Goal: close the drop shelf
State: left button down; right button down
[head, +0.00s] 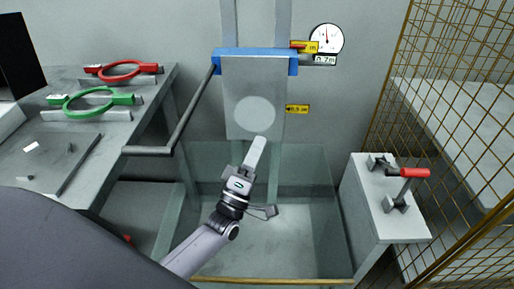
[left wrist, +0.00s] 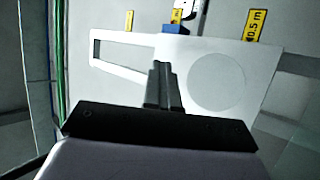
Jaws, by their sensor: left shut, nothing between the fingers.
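A grey flat panel (head: 240,82) with a pale round disc hangs nearly upright below a blue crosspiece (head: 225,54) on the rail; it seems to be the drop shelf. My left gripper (head: 258,143) is shut and empty, with its tips in front of the panel's lower edge, just under the disc. I cannot tell whether they touch. In the left wrist view, the shut fingers (left wrist: 163,85) stand before the pale panel (left wrist: 255,90), beside its round disc. A narrow opening shows to their left. My right gripper is not in view.
A bent grey bar (head: 192,112) reaches down-left from the crosspiece. A clear-walled bin (head: 310,225) lies below. A bench (head: 158,95) with red and green rings stands left. A box (head: 361,210) with a red-handled clamp (head: 412,173) and a yellow mesh fence (head: 440,90) stand right.

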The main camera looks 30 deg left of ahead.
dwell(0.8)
pick_arm(q)
jog(key=c, duration=1.2)
grip_release()
jog(key=shift+c, duration=0.2)
jog(key=b+v, duration=0.1)
jog(key=v, duration=0.6)
jog(key=shift+b, duration=0.3)
